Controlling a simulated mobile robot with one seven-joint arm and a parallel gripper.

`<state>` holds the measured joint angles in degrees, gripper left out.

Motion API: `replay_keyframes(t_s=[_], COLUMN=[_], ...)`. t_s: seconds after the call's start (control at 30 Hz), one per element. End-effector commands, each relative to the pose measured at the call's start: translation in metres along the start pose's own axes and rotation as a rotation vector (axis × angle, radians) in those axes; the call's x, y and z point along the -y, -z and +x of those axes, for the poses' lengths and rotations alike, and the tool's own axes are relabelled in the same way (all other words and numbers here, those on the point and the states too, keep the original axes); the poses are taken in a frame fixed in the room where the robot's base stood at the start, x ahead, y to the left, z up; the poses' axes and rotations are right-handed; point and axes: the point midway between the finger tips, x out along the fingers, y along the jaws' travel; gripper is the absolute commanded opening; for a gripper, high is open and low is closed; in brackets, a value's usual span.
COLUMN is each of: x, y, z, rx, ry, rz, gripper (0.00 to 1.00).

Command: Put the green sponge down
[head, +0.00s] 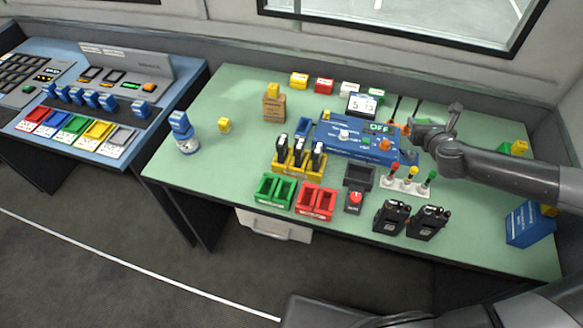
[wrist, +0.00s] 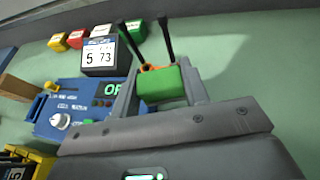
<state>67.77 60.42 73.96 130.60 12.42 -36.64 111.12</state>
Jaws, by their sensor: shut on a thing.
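The green sponge (wrist: 160,84) shows between the two fingers of my gripper (wrist: 161,76) in the wrist view. My gripper is shut on it. In the head view my gripper (head: 418,133) is over the right end of the blue control box (head: 345,139), toward the back of the green table (head: 485,230). I cannot make out the sponge in the head view. An orange item (wrist: 150,66) shows just behind the sponge in the wrist view, with two thin black sticks rising near it. I cannot tell whether the sponge touches anything below.
A small display reading "5 73" (head: 362,104) stands behind the blue box. Colored levers (head: 405,182) and two black radios (head: 408,219) stand in front of my arm. A blue box (head: 530,224) is at the right edge. Bare table lies at the right front.

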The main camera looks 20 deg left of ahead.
Motion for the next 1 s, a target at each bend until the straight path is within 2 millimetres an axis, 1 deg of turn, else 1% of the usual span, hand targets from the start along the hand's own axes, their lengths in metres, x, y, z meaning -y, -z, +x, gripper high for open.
replay_keyframes(t_s=[0.03, 0.3, 0.5, 0.73, 0.9, 1.0], x=[-0.014, -0.067, -0.109, -0.161, -0.203, -0.229], y=[0.000, 0.002, 0.001, -0.006, -0.013, -0.019], z=[0.007, 0.042, 0.061, 0.073, 0.075, 0.072], rx=[-0.001, -0.006, -0.007, -0.006, -0.003, -0.001], ry=[-0.001, 0.047, 0.088, 0.135, 0.170, 0.191], rz=[0.000, 0.017, 0.031, 0.048, 0.062, 0.069], gripper=[0.20, 0.20, 0.20, 0.20, 0.20, 0.20])
